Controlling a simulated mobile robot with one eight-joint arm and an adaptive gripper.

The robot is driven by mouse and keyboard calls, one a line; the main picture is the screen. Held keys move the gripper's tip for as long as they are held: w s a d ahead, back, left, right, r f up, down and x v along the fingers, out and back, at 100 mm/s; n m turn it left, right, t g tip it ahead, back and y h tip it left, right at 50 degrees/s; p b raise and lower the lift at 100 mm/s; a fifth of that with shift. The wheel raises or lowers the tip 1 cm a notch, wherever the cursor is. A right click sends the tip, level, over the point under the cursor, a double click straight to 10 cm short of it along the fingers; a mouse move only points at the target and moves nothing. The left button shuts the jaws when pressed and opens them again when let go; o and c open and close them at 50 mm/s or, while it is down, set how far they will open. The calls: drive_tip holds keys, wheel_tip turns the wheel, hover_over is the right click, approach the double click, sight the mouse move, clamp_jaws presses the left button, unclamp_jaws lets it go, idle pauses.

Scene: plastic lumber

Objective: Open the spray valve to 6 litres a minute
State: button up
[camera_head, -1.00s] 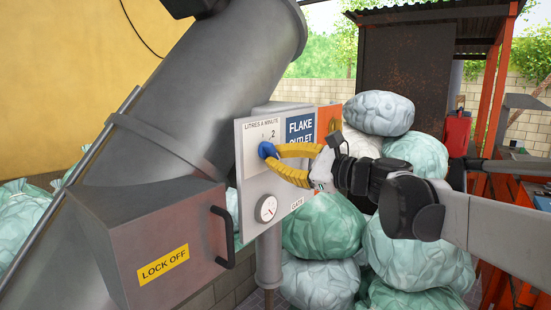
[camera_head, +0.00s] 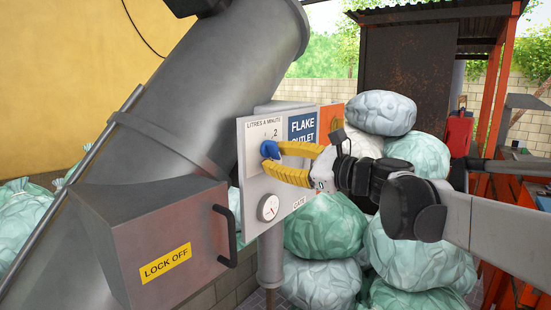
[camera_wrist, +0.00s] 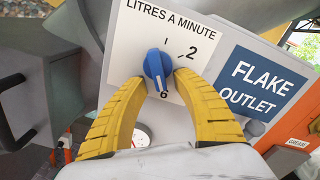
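The spray valve knob (camera_wrist: 157,65) is blue with a white line and sits on a white plate marked LITRES A MINUTE. In the wrist view a 2 shows at its upper right and a 6 just below it. The white line lies at the knob's lower end, near the 6. My gripper (camera_wrist: 160,84) has yellow ribbed fingers, one on each side of the knob, and appears closed on it. The right finger covers part of the scale. In the head view the knob (camera_head: 270,149) is at the fingertips of my gripper (camera_head: 275,158).
A FLAKE OUTLET sign (camera_wrist: 258,84) is right of the dial. A LOCK OFF box (camera_head: 150,245) with a black handle stands at the left. Several filled bags (camera_head: 325,225) are piled behind my arm.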

drive_tip(key=v, duration=1.2)
drive_tip(key=s+a+f+n+g+h+b, duration=0.1)
drive_tip(key=s+f+n+h+b, duration=0.3)
drive_tip(key=f, duration=0.6)
drive_tip(key=s+a+f+n+g+b, duration=0.1)
drive_tip(key=s+f+b, duration=0.1)
drive_tip(key=f+b, duration=0.5)
drive_tip(key=s+a+f+n+g+h+b, duration=0.1)
drive_tip(key=s+f+n+b, duration=0.2)
drive_tip(key=f, duration=0.9)
drive_tip(key=s+d+f+n+h+b, duration=0.3)
drive_tip(key=s+f+n+b, duration=0.1)
drive_tip(key=f, duration=0.6)
drive_tip(key=s+d+f+n+h+b, duration=0.3)
drive_tip(key=f+b, duration=0.3)
drive_tip(key=f, duration=0.4)
drive_tip(key=s+d+f+n+h+b, duration=0.3)
drive_tip(key=s+d+f+n+b, duration=0.1)
drive_tip(key=f, duration=0.6)
drive_tip(key=shift+s+d+f+n+g+b, duration=0.15)
drive_tip(key=shift+s+d+n+g+b, duration=0.2)
drive_tip(key=shift+d+b, duration=0.4)
